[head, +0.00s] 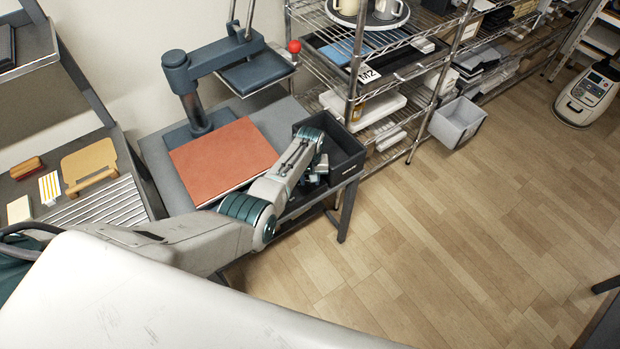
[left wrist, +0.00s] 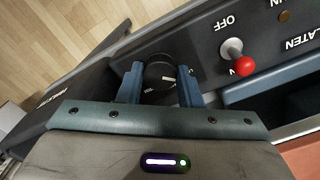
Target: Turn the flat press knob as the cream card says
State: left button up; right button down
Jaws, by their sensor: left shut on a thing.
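The flat press stands on a grey bench, with a dark post and arm (head: 190,95) and a red-brown pad (head: 225,158). In the left wrist view, its dark round knob (left wrist: 158,72) sits on the dark front panel (left wrist: 205,55). A small pale mark shows on the knob; I cannot read the scale around it. My left gripper (left wrist: 160,88) is shut on the knob, one blue-grey finger on each side. In the head view, my left gripper (head: 317,170) is at the bench's front right and hides the knob. A blank-looking cream card (head: 19,209) lies on the left shelf. My right gripper is not in view.
A toggle with a red ball (left wrist: 243,66) stands right of the knob, beside OFF and ON lettering. A black bin (head: 340,152) sits close by my left gripper. A wire rack (head: 355,70) stands behind.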

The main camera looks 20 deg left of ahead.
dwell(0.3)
pick_arm(q)
jog(key=o, duration=1)
jog(key=shift+r, duration=0.15)
jog(key=shift+r, duration=0.25)
notch_tip(320, 180, up, 10)
